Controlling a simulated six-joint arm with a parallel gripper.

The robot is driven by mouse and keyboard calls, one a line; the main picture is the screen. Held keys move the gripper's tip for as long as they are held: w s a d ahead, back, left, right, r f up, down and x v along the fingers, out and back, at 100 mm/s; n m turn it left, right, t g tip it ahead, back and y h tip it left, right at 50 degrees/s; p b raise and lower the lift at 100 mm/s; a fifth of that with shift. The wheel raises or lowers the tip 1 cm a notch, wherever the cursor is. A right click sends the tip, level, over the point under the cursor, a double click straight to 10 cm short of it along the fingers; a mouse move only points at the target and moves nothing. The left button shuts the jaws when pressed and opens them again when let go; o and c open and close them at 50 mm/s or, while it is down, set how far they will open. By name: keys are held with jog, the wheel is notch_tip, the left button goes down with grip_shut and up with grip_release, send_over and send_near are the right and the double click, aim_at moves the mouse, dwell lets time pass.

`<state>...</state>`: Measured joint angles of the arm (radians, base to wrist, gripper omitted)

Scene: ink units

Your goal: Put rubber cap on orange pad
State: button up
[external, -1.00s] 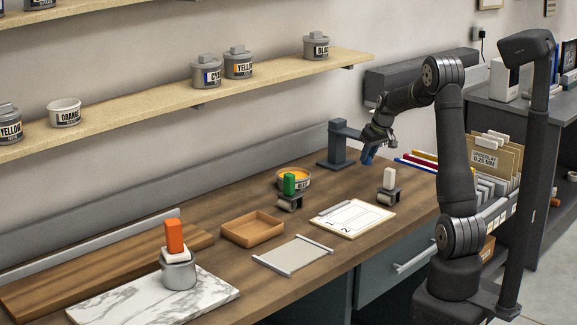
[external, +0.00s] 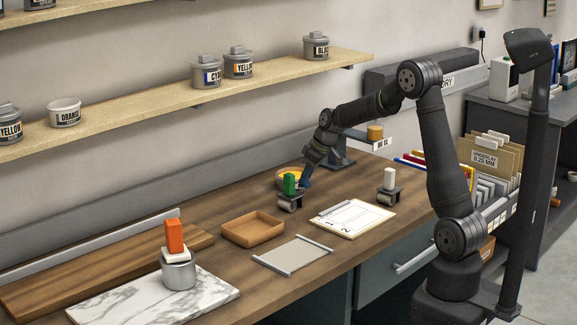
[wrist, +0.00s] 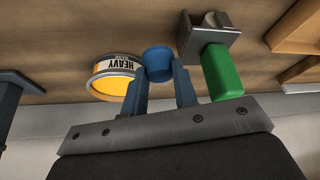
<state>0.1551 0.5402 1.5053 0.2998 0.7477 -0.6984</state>
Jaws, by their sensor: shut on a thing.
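My gripper (external: 309,172) is shut on a blue round cap (wrist: 158,64), held between the fingertips in the wrist view. In the external view the cap is a small blue patch (external: 306,183) beside the green-handled roller (external: 289,184). An open tin with a yellow-orange inside (wrist: 113,84), marked HEAVY, is left of the cap in the wrist view; it is partly hidden in the external view. An orange block (external: 174,235) stands on a white piece over a grey can. An orange-tan disc (external: 375,131) sits at the grey stand. I cannot tell which is the pad.
A white-handled roller (external: 389,179), a clipboard (external: 353,217), a wooden tray (external: 253,229) and a flat grey plate (external: 293,253) lie around. A marble slab (external: 120,301) is at the front left.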

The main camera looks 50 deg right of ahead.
jog(key=w+a+r+n, duration=0.2)
jog(key=w+a+r, duration=0.5)
jog(key=s+a+r+n+g+y, duration=0.1)
jog(key=a+r+n, duration=0.15)
jog(key=a, duration=0.65)
jog(key=a+r+n+y, duration=0.1)
jog(key=a+r, duration=0.3)
jog(key=a, duration=0.6)
jog(key=s+a+r+n+g, duration=0.1)
jog(key=s+a+r+n, duration=0.1)
jog(key=s+a+r, duration=0.45)
jog(key=s+a+r+n+g, duration=0.15)
jog(key=s+a, duration=0.25)
jog(key=a, duration=0.5)
jog(key=s+a+r+n, duration=0.2)
jog(key=s+a+r, duration=0.25)
jog(key=a, duration=0.35)
send_near(168, 222)
jog(key=shift+w+a+f+y, duration=0.3)
jog(key=shift+a+f+y, duration=0.1)
jog(key=shift+a+f, duration=0.25)
jog(key=shift+a, duration=0.05)
jog(key=shift+f, duration=1.95)
jog(key=shift+f, duration=0.1)
